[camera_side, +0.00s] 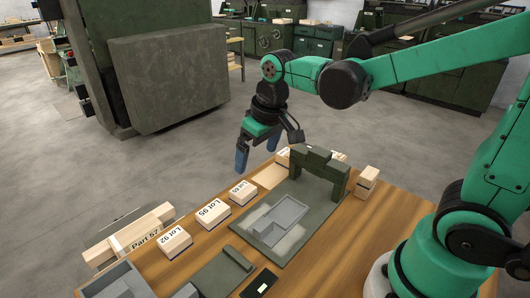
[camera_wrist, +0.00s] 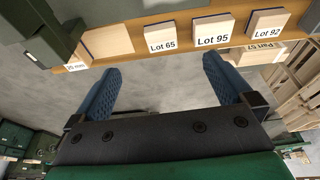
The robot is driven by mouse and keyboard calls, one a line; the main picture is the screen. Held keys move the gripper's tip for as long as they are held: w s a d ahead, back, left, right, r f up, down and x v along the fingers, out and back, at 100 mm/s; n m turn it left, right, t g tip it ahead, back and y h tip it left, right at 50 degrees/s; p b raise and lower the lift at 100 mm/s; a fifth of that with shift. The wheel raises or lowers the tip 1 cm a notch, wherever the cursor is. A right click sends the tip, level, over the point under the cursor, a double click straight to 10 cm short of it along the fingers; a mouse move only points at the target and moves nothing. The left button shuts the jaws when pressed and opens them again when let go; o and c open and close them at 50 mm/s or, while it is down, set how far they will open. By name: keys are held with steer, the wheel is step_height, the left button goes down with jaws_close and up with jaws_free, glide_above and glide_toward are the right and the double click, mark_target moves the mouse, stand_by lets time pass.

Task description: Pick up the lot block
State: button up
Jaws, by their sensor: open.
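Three pale wooden lot blocks stand in a row along the table's edge. Lot 92 (camera_side: 174,241) is nearest in the side view, Lot 95 (camera_side: 210,213) is in the middle, and Lot 65 (camera_side: 242,191) is farthest. In the wrist view, Lot 65 (camera_wrist: 162,37), Lot 95 (camera_wrist: 212,31) and Lot 92 (camera_wrist: 267,24) lie beyond my fingers. My gripper (camera_side: 256,158) is open and empty, above and past the Lot 65 end of the row. Its two blue fingers also show in the wrist view (camera_wrist: 163,80), apart, with nothing between them.
A dark green plate (camera_side: 320,213) carries a grey tray (camera_side: 277,218) and a green arch (camera_side: 318,164). Small wooden blocks (camera_side: 368,177) stand right of the arch. A long Part 57 piece (camera_side: 141,234) lies beyond the table's left edge. The wooden table (camera_side: 335,270) has free room in front.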

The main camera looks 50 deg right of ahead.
mark_target(245, 191)
steer(key=w+f+g, duration=0.2)
steer(key=f, duration=0.1)
steer(key=w+f+g, duration=0.1)
steer(key=w+f, duration=0.1)
steer(key=shift+f, duration=3.15)
steer(key=shift+c, duration=0.2)
steer(key=c, duration=1.3)
steer(key=shift+o, duration=0.2)
steer(key=shift+r, duration=0.1)
